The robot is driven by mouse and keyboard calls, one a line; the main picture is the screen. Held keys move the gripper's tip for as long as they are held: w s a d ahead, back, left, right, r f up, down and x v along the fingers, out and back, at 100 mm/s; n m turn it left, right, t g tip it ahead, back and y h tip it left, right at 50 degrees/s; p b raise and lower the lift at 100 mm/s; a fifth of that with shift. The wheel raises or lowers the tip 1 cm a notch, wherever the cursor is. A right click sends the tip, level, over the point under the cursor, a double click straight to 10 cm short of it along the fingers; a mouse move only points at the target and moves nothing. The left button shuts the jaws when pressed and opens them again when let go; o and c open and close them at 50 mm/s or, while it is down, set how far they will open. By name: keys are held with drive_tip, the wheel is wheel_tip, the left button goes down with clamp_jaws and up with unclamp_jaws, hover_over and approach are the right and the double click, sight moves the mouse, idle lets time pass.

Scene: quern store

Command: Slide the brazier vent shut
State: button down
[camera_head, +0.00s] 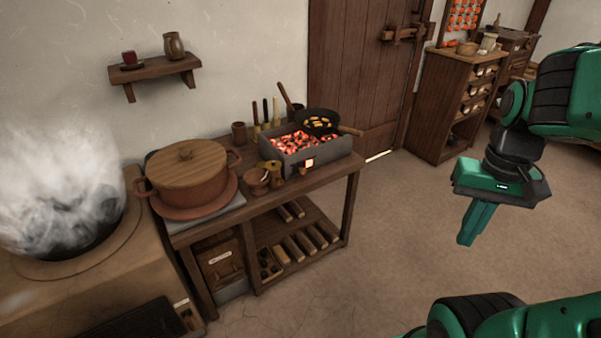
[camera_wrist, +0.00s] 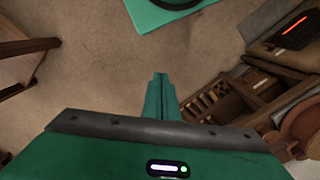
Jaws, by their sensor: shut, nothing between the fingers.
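The brazier (camera_head: 333,158) is a grey box of glowing coals on the back right of the wooden workbench. The shut fingertips also show in the wrist view (camera_wrist: 160,76). I cannot make out the brazier in the wrist view.
A dark pan (camera_head: 318,122) rests on the brazier. A copper bowl (camera_head: 257,181) and small cups stand before it. A large lidded pot (camera_head: 187,172) sits left on the bench. A steaming stove (camera_head: 60,290) is at far left. The floor (camera_head: 385,235) between bench and gripper is clear.

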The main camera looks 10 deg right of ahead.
drive_tip(key=c, duration=2.5)
unclamp_jaws()
drive_tip(key=o, duration=0.5)
drive_tip(key=shift+s+r, duration=0.15)
drive_tip(key=shift+s, duration=0.15)
drive_tip(key=o, duration=0.5)
drive_tip(key=shift+w+d, duration=0.1)
drive_tip(key=shift+w, duration=0.1)
drive_tip(key=n+t+y, duration=0.4)
drive_tip(key=n+t, duration=0.5)
drive_tip(key=n, duration=0.2)
approach(304, 171)
drive_tip(key=s+d+r, duration=0.3)
drive_tip(key=s+r, duration=0.1)
drive_tip(key=s, duration=0.7)
drive_tip(key=w+a+f+t, duration=0.1)
drive_tip(key=w+a+f, duration=0.1)
drive_tip(key=w, duration=0.3)
drive_tip(key=w+a+f+t, duration=0.1)
drive_tip(key=w+f, duration=0.4)
drive_tip(key=w, duration=0.1)
drive_tip(key=w+a+f+t, duration=0.1)
drive_tip(key=w+a+f, duration=0.1)
drive_tip(key=w, duration=0.4)
drive_tip(key=shift+a+f+m+t, duration=0.35)
drive_tip(key=shift+f+m+t, duration=0.05)
drive_tip(key=shift+f, duration=0.35)
